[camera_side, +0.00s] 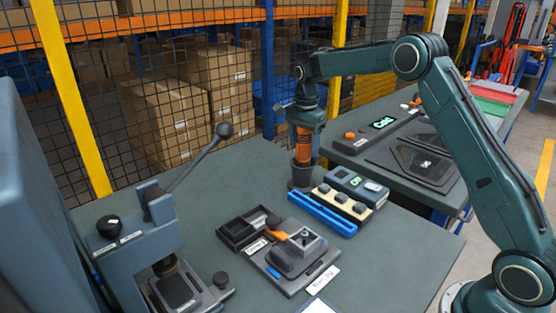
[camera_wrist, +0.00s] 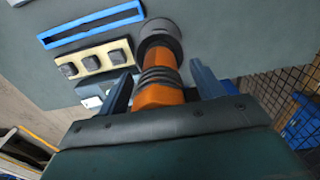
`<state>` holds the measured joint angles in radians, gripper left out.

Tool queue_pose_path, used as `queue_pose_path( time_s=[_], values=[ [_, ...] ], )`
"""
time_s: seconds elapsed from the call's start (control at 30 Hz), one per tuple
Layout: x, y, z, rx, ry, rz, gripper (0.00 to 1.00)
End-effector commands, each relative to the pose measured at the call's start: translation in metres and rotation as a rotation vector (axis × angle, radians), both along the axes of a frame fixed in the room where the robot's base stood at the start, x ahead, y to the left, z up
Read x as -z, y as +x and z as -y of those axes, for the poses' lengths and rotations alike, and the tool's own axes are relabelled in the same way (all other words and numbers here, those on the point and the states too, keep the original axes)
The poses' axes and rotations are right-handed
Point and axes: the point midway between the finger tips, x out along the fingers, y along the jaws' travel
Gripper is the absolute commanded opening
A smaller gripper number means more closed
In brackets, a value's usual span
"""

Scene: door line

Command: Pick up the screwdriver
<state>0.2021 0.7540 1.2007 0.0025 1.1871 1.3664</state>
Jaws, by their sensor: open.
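The screwdriver (camera_side: 303,150) has an orange handle with dark bands and stands upright in a dark round holder (camera_side: 303,180) at the back of the table. In the wrist view the handle (camera_wrist: 158,92) runs between the two fingers of my gripper (camera_wrist: 162,74). My gripper (camera_side: 304,122) points down over the handle from above. Its fingers are apart, one on each side of the handle, with gaps showing. The screwdriver's lower end is hidden in the holder (camera_wrist: 160,32).
A blue tray (camera_side: 321,213), a cream block with dark buttons (camera_side: 344,205) and a grey box with a lit display (camera_side: 357,184) lie close right of the holder. A lever press (camera_side: 150,240) stands left. A parts fixture (camera_side: 280,250) lies in front. Mesh fencing runs behind.

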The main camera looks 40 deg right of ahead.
Motion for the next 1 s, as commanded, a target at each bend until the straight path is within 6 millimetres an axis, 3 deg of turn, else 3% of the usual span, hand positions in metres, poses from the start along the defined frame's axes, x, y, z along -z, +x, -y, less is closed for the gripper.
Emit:
queue_pose_path(
  time_s=[0.07,0.3,0.4,0.77,1.0],
  values=[
    [0.000,0.000,0.000,0.000,0.000,0.000,0.63],
    [0.000,0.000,0.000,0.000,0.000,0.000,0.16],
    [-0.002,0.001,0.000,0.000,-0.001,0.004,0.00],
    [-0.005,0.001,0.000,0.000,-0.001,0.004,0.00],
    [-0.022,0.001,0.000,0.000,-0.001,0.006,0.00]
  ],
)
